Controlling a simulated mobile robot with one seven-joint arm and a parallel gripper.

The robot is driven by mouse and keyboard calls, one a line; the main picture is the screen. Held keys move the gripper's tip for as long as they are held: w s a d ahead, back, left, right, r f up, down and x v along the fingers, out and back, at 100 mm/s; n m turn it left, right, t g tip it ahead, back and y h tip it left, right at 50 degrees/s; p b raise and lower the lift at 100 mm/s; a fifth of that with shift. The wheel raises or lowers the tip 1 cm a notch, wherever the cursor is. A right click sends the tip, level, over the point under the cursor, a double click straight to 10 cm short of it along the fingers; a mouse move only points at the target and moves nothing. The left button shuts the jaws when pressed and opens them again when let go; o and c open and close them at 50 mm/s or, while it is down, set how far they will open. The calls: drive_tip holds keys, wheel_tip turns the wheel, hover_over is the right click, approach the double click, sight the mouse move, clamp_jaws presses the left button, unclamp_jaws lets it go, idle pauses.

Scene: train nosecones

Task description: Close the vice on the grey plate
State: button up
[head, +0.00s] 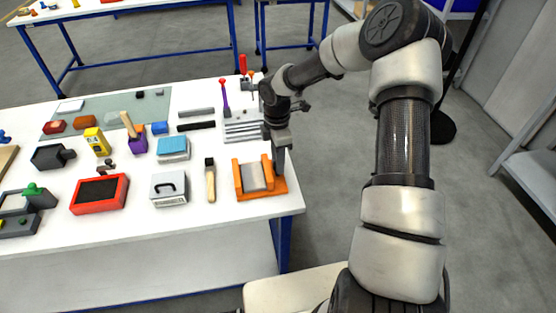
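The orange vice (240,181) sits at the right front corner of the white table. The grey plate (254,177) stands between its jaws, tilted in the picture. A narrow gap seems to show beside the plate, but I cannot tell whether both jaws touch it. My gripper (280,168) points down at the right side of the vice, close to its right jaw. My gripper's fingers are small and partly merge with the vice, so I cannot tell whether they are open or touching it.
A wooden-handled brush (210,181) lies just left of the vice, with a grey box (169,189) and a red tray (99,194) further left. Behind the vice are grey slotted bars (243,131) and upright red-handled tools (224,98). The table's right edge is close by.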

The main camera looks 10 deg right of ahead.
drive_tip(key=shift+c, duration=1.2)
drive_tip(key=shift+m+b, duration=1.05)
drive_tip(key=shift+m, duration=1.75)
drive_tip(key=shift+r, duration=0.1)
drive_tip(key=o, duration=1.1)
drive_tip(key=shift+c, duration=0.2)
